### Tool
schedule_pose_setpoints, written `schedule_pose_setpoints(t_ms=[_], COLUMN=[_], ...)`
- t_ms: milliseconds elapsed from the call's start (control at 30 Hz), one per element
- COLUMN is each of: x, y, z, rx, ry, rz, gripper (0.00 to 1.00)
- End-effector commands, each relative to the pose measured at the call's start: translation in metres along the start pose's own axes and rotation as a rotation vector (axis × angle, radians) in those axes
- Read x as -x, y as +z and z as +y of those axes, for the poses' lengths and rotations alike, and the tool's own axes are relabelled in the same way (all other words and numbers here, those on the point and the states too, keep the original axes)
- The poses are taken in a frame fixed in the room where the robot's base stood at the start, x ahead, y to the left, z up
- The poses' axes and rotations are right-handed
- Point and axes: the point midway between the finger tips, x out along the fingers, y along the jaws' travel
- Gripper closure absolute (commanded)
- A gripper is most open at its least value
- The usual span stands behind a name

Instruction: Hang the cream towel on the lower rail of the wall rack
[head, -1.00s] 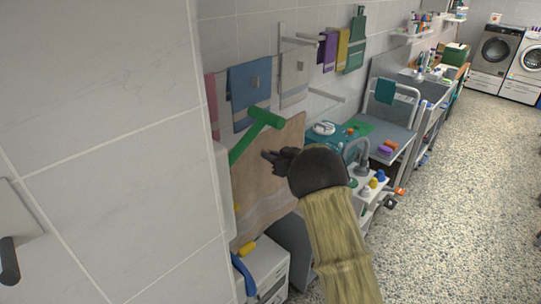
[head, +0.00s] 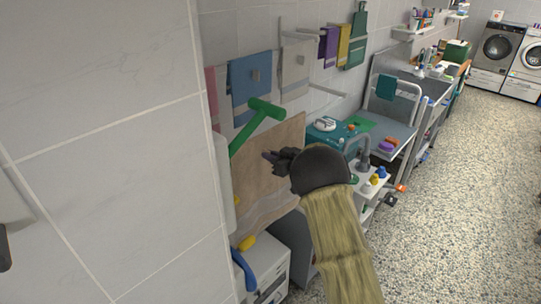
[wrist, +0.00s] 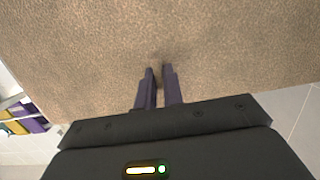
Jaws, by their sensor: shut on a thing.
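A large tan-cream towel (head: 268,150) with a paler band near its bottom hangs spread out from my gripper (head: 267,156). In the wrist view the towel (wrist: 160,35) fills the top, and the nearly closed fingers (wrist: 160,72) pinch it. The wall rack has an upper rail (head: 298,36) and a lower rail (head: 328,91) sticking out from the wall, beyond the held towel. The lower rail looks bare. A pale grey-beige towel (head: 295,72) hangs by the rack. The held towel is clear of both rails.
A green T-shaped bar (head: 258,122) shows at the held towel's upper left. A blue towel (head: 250,78) hangs behind it. A white wall (head: 110,150) is close on the left. Open floor (head: 450,200) lies further right.

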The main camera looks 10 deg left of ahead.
Motion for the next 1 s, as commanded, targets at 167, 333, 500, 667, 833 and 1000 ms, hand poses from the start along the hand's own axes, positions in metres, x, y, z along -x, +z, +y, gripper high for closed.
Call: schedule_pose_setpoints(t_ms=[167,333,500,667,833,1000], x=[-0.002,-0.003,-0.003,-0.003,-0.003,-0.003], y=[0.009,0.017,0.018,0.018,0.018,0.018], z=[0.000,0.000,0.000,0.000,0.000,0.000], rx=[0.000,0.000,0.001,0.001,0.001,0.000], ry=[0.000,0.000,0.000,0.000,0.000,0.000], rz=[0.002,0.003,0.003,0.003,0.002,0.001], gripper=[1.00,1.00,1.00,1.00,0.73,0.66])
